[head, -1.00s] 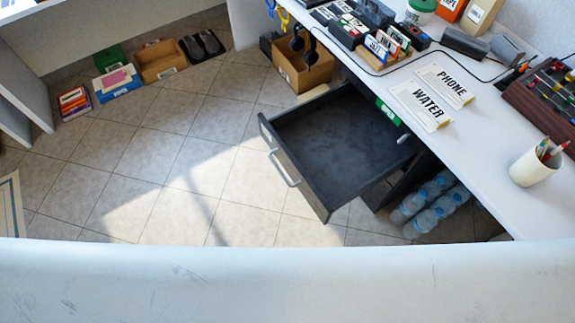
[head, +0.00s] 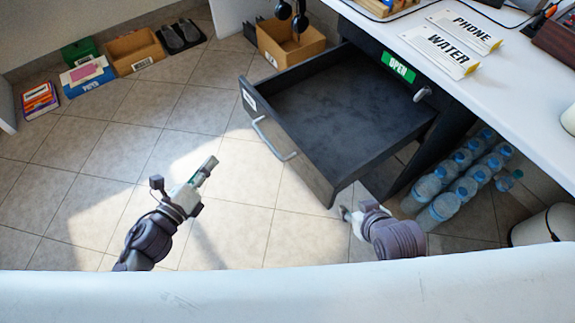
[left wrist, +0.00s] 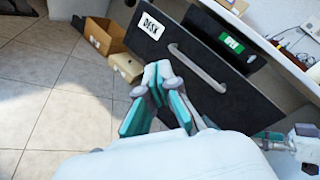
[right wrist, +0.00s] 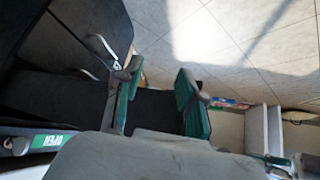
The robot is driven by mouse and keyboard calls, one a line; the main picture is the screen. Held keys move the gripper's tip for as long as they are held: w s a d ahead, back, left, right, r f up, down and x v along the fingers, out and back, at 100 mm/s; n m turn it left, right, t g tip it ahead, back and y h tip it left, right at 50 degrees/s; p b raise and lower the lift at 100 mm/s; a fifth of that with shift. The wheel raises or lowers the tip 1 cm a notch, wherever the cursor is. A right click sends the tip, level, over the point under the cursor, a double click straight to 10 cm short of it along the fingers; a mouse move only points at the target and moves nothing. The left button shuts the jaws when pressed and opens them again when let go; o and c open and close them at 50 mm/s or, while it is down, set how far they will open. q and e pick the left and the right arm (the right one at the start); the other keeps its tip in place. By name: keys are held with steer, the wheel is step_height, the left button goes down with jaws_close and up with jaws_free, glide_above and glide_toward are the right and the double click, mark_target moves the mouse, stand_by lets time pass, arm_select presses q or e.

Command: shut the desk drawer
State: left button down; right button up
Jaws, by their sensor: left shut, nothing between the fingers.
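The dark desk drawer (head: 350,105) is pulled far out from under the white desk in the head view, and it looks empty. Its front has a silver handle (head: 272,140); in the left wrist view the front carries a DESK label (left wrist: 151,26) and the handle (left wrist: 198,66). My left gripper (head: 208,164) is shut and empty, in front of the drawer and left of the handle, apart from it in the head view. My right gripper (head: 346,213) is near the drawer's right front corner; its fingers stand apart in the right wrist view (right wrist: 155,84), with nothing seen between them.
A green OPEN sign (head: 398,67) sits on the desk frame above the drawer. Several water bottles (head: 440,205) stand under the desk at the right. A cardboard box (head: 285,45) stands beyond the drawer. The tiled floor in front of the drawer is clear.

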arm_select(q)
steer(key=s+d+r+m+h+b, duration=0.2)
steer(key=d+r+m+h+b, duration=0.1)
steer(key=r+m, duration=0.15)
arm_select(e)
step_height(320, 180, up, 6)
steer(key=t+p, duration=0.1)
steer(key=t, duration=0.1)
arm_select(q)
steer(key=m+g+h+p, duration=0.1)
steer(key=m+g+h, duration=0.35)
steer(key=m, duration=0.65)
glide_toward(297, 146)
steer(key=shift+n+g+y, duration=0.25)
steer(key=shift+g+y, duration=0.1)
steer(key=shift+y, duration=0.1)
steer(key=x, duration=0.5)
steer(key=r+x, duration=0.1)
steer(key=x, duration=0.1)
steer(key=shift+w+d, duration=0.1)
steer(key=shift+d, duration=0.05)
arm_select(e)
steer(key=s+f+g, duration=0.1)
steer(key=s+d+g, duration=0.1)
steer(key=s, duration=0.1)
steer(key=s+f+g, duration=0.1)
steer(key=s, duration=0.1)
steer(key=shift+d+f+g+h, duration=0.3)
